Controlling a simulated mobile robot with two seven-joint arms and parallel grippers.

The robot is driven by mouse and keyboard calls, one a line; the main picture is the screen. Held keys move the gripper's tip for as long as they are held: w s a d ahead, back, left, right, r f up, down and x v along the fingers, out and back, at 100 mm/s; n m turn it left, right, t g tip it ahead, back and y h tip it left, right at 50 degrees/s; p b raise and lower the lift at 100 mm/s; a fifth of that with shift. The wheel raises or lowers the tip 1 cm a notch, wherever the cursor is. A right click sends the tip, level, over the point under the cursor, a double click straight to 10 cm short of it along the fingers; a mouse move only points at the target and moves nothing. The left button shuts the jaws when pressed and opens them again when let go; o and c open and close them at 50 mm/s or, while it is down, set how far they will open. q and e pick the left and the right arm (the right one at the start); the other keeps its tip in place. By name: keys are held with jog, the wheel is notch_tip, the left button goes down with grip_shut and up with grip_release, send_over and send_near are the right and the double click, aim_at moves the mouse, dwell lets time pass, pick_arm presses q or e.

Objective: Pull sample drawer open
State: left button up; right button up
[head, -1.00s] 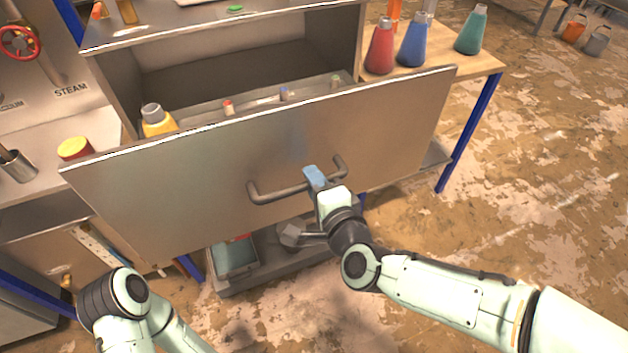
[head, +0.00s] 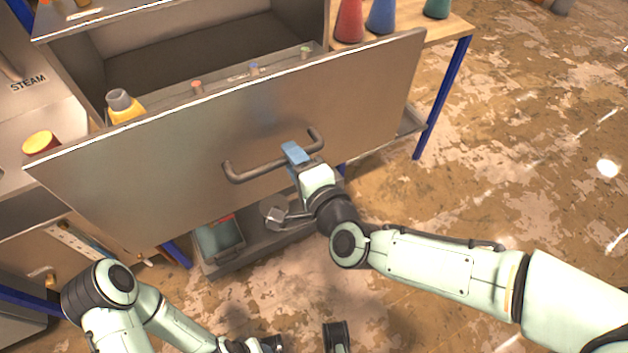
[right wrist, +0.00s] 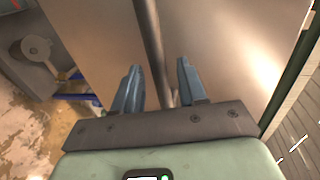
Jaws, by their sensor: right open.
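The drawer's wide metal front panel (head: 150,165) stands out from the chamber body in the head view. Behind its top edge show a yellow bottle (head: 122,106) and several small coloured caps. A dark bar handle (head: 245,174) is fixed to the panel. My right gripper (head: 294,153) is at the handle, nearer its right end. In the right wrist view its blue fingers (right wrist: 158,88) are open, with the handle bar (right wrist: 152,45) running between them; a small gap shows beside the bar. My left arm shows at the lower left; its fingers cannot be made out.
A wooden table (head: 445,28) with red, blue and green flasks stands at the right, on a blue leg (head: 443,97). A low shelf with a grey-green bin (head: 217,240) lies below the drawer. The worn floor (head: 530,150) at the right is clear.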

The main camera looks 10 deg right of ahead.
pick_arm(q)
jog(key=shift+w+a+f+b, duration=0.15)
jog(key=shift+w+f+b, duration=0.15)
jog(key=shift+w, duration=0.05)
pick_arm(e)
jog(key=v, duration=1.1)
jog(key=shift+s, duration=0.25)
jog(key=shift+d, duration=0.1)
